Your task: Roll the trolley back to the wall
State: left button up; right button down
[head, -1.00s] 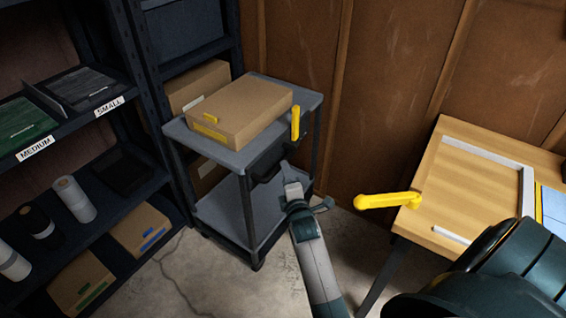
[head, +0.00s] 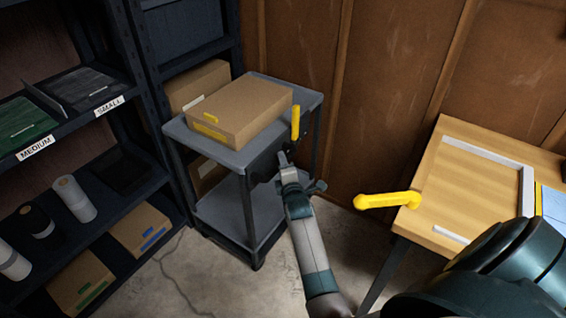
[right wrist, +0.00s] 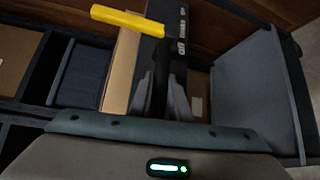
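The trolley (head: 300,90) has a grey top, a grey lower shelf and dark legs. It stands beside the dark shelving, close to the brown wall. A cardboard box with yellow labels lies on its top. A yellow lever (head: 295,122) stands up at its right side; it also shows in the right wrist view (right wrist: 127,20). My right gripper (head: 282,158) is at the trolley's dark handle. In the right wrist view its fingers (right wrist: 161,85) lie on both sides of the dark bar and look closed on it. My left gripper is not in view.
Dark shelving (head: 150,90) with boxes and rolls stands at the left. A wooden bench (head: 465,180) with a yellow handle (head: 385,200) sticking out stands at the right. Bare concrete floor (head: 200,275) lies in front of the trolley.

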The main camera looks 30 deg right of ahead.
aim_at(291, 155)
jog(key=shift+w+d, duration=0.2)
jog(key=shift+d, duration=0.35)
jog(key=d, duration=0.1)
jog(key=w+d, duration=0.1)
jog(key=d, duration=0.1)
jog(key=shift+w, duration=0.15)
jog(key=shift+d, duration=0.2)
jog(key=shift+r, duration=0.1)
jog(key=c, duration=1.6)
grip_release()
jog(key=shift+c, duration=0.2)
